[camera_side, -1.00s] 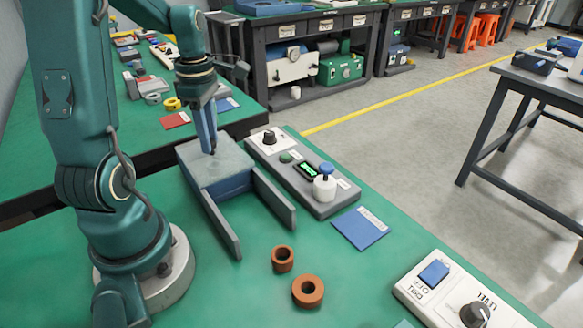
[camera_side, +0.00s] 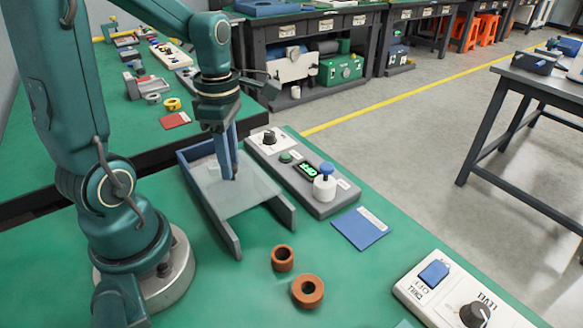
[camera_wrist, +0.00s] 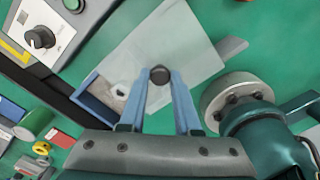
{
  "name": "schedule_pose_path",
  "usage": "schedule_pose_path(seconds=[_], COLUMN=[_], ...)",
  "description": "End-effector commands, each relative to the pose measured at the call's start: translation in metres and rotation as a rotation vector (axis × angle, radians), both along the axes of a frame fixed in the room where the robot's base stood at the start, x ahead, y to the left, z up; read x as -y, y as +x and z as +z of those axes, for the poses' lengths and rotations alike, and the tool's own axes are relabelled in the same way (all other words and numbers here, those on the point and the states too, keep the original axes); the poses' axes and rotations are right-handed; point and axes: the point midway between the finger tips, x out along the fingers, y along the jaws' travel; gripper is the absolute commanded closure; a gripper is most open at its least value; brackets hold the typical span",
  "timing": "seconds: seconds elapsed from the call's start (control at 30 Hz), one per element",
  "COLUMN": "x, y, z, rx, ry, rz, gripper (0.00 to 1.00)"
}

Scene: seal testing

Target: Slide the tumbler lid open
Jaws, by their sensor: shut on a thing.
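The tumbler is a blue box (camera_side: 193,153) between two long grey rails on the green bench. Its flat grey lid (camera_side: 257,197) lies over the front of the box and out between the rails. The rear of the box is uncovered. My gripper (camera_side: 234,178) points down and is shut on the lid's dark round knob (camera_wrist: 160,75). In the wrist view the lid (camera_wrist: 187,40) reaches away from the fingers, and the open part of the box (camera_wrist: 100,92) shows at lower left. A pale thing with a dark spot (camera_wrist: 120,91) shows near the opening, unclear.
A grey control box (camera_side: 320,200) with knob, display and blue-capped part stands close along the right rail. A blue card (camera_side: 361,228) lies right of the rail ends. Two brown rings (camera_side: 282,258) (camera_side: 308,292) lie in front. A white switch panel (camera_side: 455,290) is at front right.

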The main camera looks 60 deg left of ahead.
Motion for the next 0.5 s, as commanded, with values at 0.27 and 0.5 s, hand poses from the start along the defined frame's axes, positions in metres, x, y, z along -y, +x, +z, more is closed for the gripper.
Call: schedule_pose_path(seconds=[0.27, 0.5], x=[0.037, 0.041], y=[0.003, 0.003], z=[0.001, 0.001], rx=[0.016, 0.017], ry=[0.001, 0.001], rz=[0.0, 0.006], gripper=[1.0, 1.0])
